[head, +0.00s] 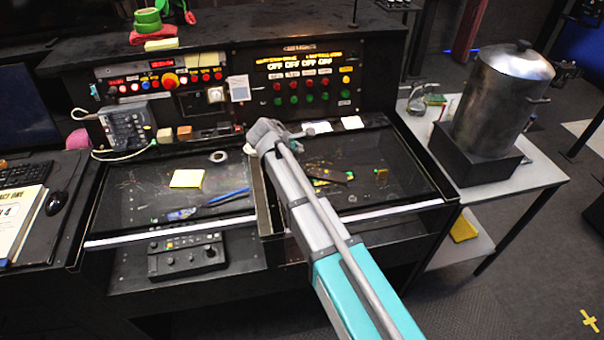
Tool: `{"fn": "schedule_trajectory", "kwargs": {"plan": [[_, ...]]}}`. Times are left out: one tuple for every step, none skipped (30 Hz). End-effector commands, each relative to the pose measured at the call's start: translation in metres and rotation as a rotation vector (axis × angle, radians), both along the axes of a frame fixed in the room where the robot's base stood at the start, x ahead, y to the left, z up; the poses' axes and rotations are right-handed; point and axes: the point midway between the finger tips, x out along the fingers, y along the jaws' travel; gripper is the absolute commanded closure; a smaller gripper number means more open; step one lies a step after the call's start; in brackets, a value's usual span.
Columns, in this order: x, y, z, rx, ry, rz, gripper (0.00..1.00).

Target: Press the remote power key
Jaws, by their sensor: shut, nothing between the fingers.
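The right control panel (330,108) has an amber display reading OFF several times, above a row of red buttons (294,86) and a row of green buttons (293,99). The left panel (160,92) has a large red knob (169,80) and a row of small coloured buttons. The small labels are too blurred to tell which key is remote power. My gripper (264,136) is shut and empty, in front of the lower part of the panels, near their junction. It seems apart from the buttons, but the gap is hard to judge. My arm hides part of the desk's middle.
A yellow note (187,178) and blue pen (228,197) lie in the left desk bay. A grey keypad box (126,124) stands at the left panel. A metal pot (497,98) stands on a side table. A small control box (187,255) sits below the front edge.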

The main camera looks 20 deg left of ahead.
Motion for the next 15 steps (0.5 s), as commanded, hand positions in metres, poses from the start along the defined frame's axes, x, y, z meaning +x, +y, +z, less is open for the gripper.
{"fn": "schedule_trajectory", "kwargs": {"plan": [[0.0, 0.0, -0.009, 0.0, 0.0, 0.0, 1.0], [0.0, 0.0, -0.012, 0.0, 0.0, 0.0, 1.0], [0.0, 0.0, -0.015, 0.0, 0.0, 0.0, 1.0], [0.0, 0.0, -0.018, 0.0, 0.0, 0.0, 1.0], [0.0, 0.0, -0.02, 0.0, 0.0, 0.0, 1.0], [0.0, 0.0, -0.023, 0.001, 0.0, -0.001, 1.0], [0.0, 0.0, -0.026, 0.001, 0.0, -0.001, 1.0], [0.0, -0.001, -0.028, 0.001, 0.0, -0.001, 1.0], [0.0, -0.001, -0.032, 0.001, 0.0, -0.001, 1.0], [0.0, -0.001, -0.034, 0.001, 0.0, -0.001, 1.0], [0.0, -0.001, -0.037, 0.001, 0.0, -0.001, 1.0], [0.0, -0.001, -0.04, 0.001, 0.0, -0.001, 1.0], [0.0, -0.001, -0.043, 0.0, 0.0, -0.002, 1.0], [0.0, -0.001, -0.045, 0.0, 0.0, -0.002, 1.0], [0.0, -0.001, -0.048, 0.0, 0.0, -0.002, 1.0]]}}
